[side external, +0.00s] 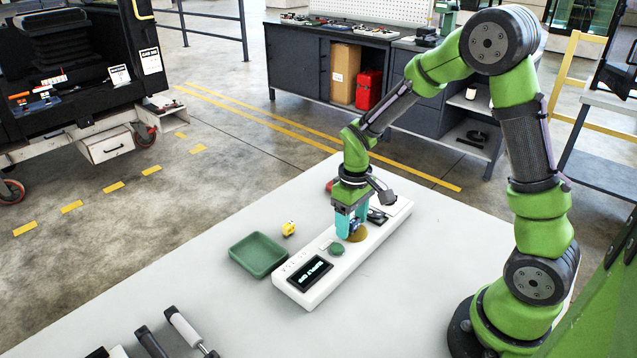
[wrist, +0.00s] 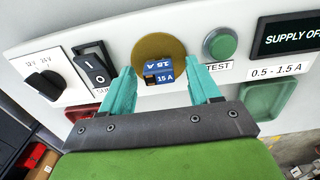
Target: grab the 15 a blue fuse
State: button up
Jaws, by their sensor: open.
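The 15 A blue fuse (wrist: 158,72) sits on a round gold pad (wrist: 150,46) on the white test panel (wrist: 226,18). In the wrist view its "15 A" label faces me. My gripper (wrist: 162,72) is open, with one teal finger on each side of the fuse and a visible gap on both sides. In the side view my gripper (side external: 350,220) points down over the gold pad (side external: 357,234), and its fingers mostly hide the fuse.
The panel carries a green TEST button (wrist: 220,43), a rocker switch (wrist: 96,72), a knob (wrist: 44,84) and a display (wrist: 287,30). A green tray (side external: 258,254) and a yellow block (side external: 288,229) lie left of the panel. A red tray (wrist: 80,112) is beside it.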

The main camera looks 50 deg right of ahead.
jog(key=c, duration=1.1)
jog(key=shift+r, duration=0.1)
